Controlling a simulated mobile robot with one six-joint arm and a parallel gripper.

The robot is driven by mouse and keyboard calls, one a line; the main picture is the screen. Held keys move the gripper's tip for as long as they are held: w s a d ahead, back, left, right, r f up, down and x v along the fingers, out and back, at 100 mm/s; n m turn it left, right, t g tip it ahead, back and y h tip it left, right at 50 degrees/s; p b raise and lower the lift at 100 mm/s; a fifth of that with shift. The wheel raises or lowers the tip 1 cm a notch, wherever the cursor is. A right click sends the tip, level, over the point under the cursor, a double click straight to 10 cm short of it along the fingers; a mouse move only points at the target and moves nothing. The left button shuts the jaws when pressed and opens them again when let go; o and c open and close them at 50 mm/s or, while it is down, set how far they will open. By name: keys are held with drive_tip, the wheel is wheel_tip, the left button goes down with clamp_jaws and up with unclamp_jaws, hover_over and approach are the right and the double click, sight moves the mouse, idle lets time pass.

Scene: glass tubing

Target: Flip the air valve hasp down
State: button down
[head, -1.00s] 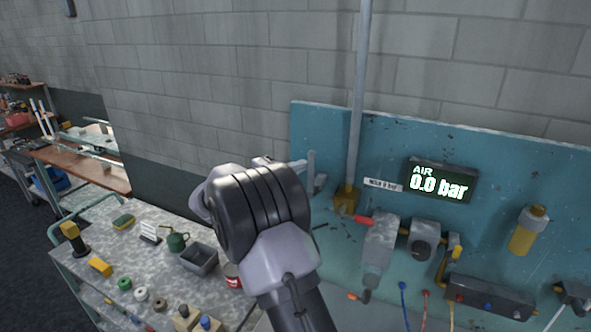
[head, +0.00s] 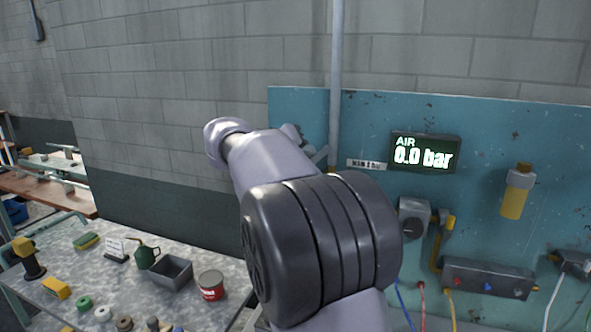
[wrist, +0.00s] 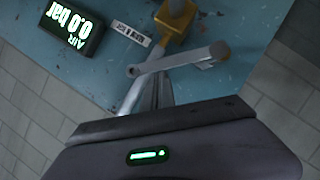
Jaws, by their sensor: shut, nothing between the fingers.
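A grey metal bar with a rounded end, apparently the hasp (wrist: 185,62), sticks out by the blue panel beside the brass valve body (wrist: 178,14) in the wrist view. My gripper (wrist: 150,92) is shut and empty, its narrow grey fingers pointing at the panel. The fingers overlap the hasp's inner end in the picture; I cannot tell whether they touch. In the head view my arm hides the valve, and the gripper and hasp are mostly hidden behind it. The air display (head: 424,152) reads 0.0 bar and also shows in the wrist view (wrist: 72,22).
A vertical grey pipe (head: 336,70) runs up the wall above the blue panel (head: 490,150). A small label (head: 367,164) and a yellow bottle (head: 516,192) are on the panel. The bench at left holds a grey bin (head: 170,273) and a red can (head: 211,285).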

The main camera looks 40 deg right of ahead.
sight(317, 161)
drive_tip(key=s+f+m+b, duration=0.1)
drive_tip(key=b, duration=0.1)
drive_tip(key=s+d+f+m+t+y+b, duration=0.1)
drive_tip(key=b, duration=0.1)
drive_tip(key=shift+d, duration=0.1)
drive_tip(key=shift+s+d+f+m+t+y+b, duration=0.2)
drive_tip(key=shift+s+f+m+b, duration=0.3)
drive_tip(key=shift+b, duration=0.75)
drive_tip(key=shift+s+d+f+m+t+y+b, duration=0.2)
drive_tip(key=shift+f+b, duration=0.5)
drive_tip(key=shift+b, duration=0.6)
drive_tip(key=shift+s+d+f+m+t+y+b, duration=0.2)
drive_tip(key=shift+s+d+f+m+b, duration=0.3)
drive_tip(key=shift+b, duration=0.75)
drive_tip(key=shift+w+a+f, duration=0.1)
drive_tip(key=shift+a+f, duration=0.15)
drive_tip(key=shift+f, duration=0.05)
drive_tip(key=shift+r, duration=0.1)
wheel_tip(317, 161, up, 5)
drive_tip(key=p, duration=0.4)
drive_tip(key=s+v, duration=0.1)
drive_tip(key=v, duration=0.8)
drive_tip(key=shift+d+p, duration=0.15)
drive_tip(key=shift+p, duration=0.15)
